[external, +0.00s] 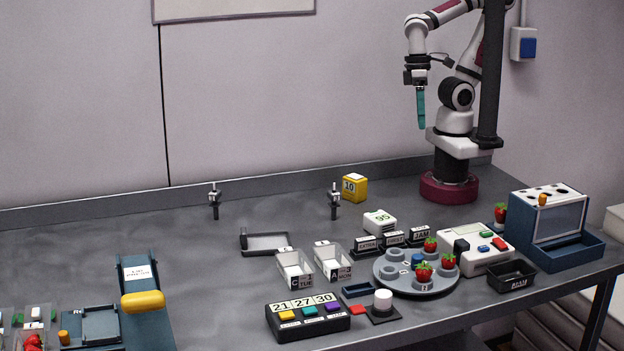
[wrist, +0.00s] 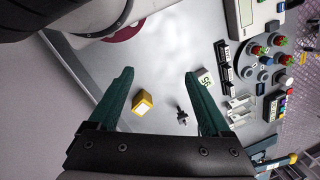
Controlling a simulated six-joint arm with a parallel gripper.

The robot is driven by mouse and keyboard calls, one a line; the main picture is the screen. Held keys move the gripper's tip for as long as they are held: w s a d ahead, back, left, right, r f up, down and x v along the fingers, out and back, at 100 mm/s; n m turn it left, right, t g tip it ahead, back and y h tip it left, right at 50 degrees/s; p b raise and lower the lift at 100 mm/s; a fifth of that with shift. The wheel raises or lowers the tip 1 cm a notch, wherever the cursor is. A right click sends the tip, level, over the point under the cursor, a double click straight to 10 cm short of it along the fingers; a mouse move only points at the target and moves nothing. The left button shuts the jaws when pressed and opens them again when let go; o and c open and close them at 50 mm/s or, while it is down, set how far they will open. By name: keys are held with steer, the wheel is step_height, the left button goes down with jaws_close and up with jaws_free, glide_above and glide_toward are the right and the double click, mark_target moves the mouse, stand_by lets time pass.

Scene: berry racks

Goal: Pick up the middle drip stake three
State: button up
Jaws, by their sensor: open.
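Two small dark upright stakes with pale clip-like heads stand at the back of the bench. The left stake (external: 214,201) is well apart from the right stake (external: 334,202). I see no third stake and no readable number on them, so I cannot tell which is the middle one. One dark stake (wrist: 182,116) shows in the wrist view, between the yellow block and my right finger. My gripper (external: 421,125) hangs high above the bench at the back right, pointing down. In the wrist view my gripper (wrist: 159,72) has its green fingers wide apart with nothing between them.
A yellow block marked 10 (external: 354,188) stands just right of the right stake. A white block marked 95 (external: 380,222), clear bins (external: 333,262) and a round grey tray (external: 388,282) with strawberries lie in front. The bench around the left stake is clear.

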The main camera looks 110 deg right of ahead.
steer(key=w+a+f+t, duration=0.1)
steer(key=w+a+t, duration=0.15)
steer(key=w, duration=0.85)
steer(key=w+a+f+t, duration=0.1)
steer(key=w+t, duration=0.3)
steer(key=w, duration=0.7)
steer(key=w+a+f+t, duration=0.2)
steer(key=w+t, duration=0.1)
steer(key=w, duration=0.9)
steer(key=m+t+h, duration=0.1)
steer(key=t+h, duration=0.1)
steer(key=h, duration=0.7)
glide_toward(216, 192)
steer(key=x, duration=1)
steer(key=shift+w+d+f, duration=0.1)
steer(key=shift+w+d, duration=0.05)
steer(key=shift+w, duration=0.05)
jaws_close()
